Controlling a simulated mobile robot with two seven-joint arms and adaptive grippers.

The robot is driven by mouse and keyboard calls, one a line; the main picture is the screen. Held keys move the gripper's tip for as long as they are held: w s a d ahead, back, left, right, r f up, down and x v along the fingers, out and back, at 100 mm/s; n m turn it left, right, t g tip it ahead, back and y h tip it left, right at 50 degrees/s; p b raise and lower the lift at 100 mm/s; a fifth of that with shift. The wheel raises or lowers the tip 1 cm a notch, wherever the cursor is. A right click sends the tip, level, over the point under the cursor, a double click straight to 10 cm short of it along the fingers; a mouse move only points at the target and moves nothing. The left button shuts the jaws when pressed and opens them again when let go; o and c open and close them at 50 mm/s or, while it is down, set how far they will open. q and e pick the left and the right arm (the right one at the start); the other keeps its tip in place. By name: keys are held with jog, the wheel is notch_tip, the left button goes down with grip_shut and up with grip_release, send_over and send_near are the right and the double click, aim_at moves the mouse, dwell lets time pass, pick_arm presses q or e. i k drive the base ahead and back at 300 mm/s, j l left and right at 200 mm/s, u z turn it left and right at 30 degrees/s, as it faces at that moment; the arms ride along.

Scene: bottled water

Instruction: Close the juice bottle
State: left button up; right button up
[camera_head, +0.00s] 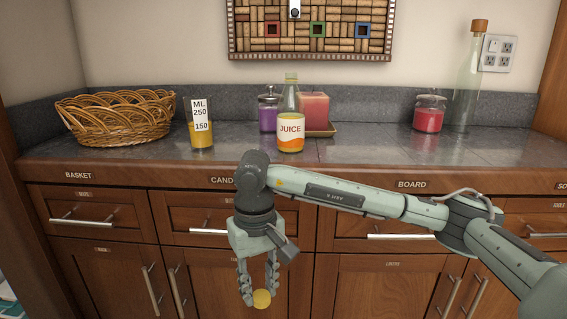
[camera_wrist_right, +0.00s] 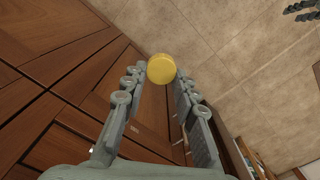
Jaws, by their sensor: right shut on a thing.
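My right gripper (camera_head: 260,293) points down in front of the cabinet doors, below the counter and away from the bottle. It is shut on a round yellow cap (camera_head: 262,299) held at its fingertips. The cap also shows between the fingertips in the right wrist view (camera_wrist_right: 161,69). My left gripper is not in the head view; a dark bit of a gripper shows at the top right of the wrist view (camera_wrist_right: 303,12).
A measuring glass (camera_head: 201,136) with yellow liquid stands left of the bottle, and a wicker basket (camera_head: 117,118) further left. A purple jar (camera_head: 268,112) and a red candle (camera_head: 315,110) are close behind. A red jar candle (camera_head: 429,115) and tall bottle (camera_head: 467,85) stand right. Counter between is clear.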

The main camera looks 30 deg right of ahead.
aim_at(291, 108)
jog(key=k+l, duration=0.3)
jog(key=k, duration=0.15)
jog(key=k+l, duration=0.25)
jog(key=k, duration=0.25)
jog(key=z, duration=1.45)
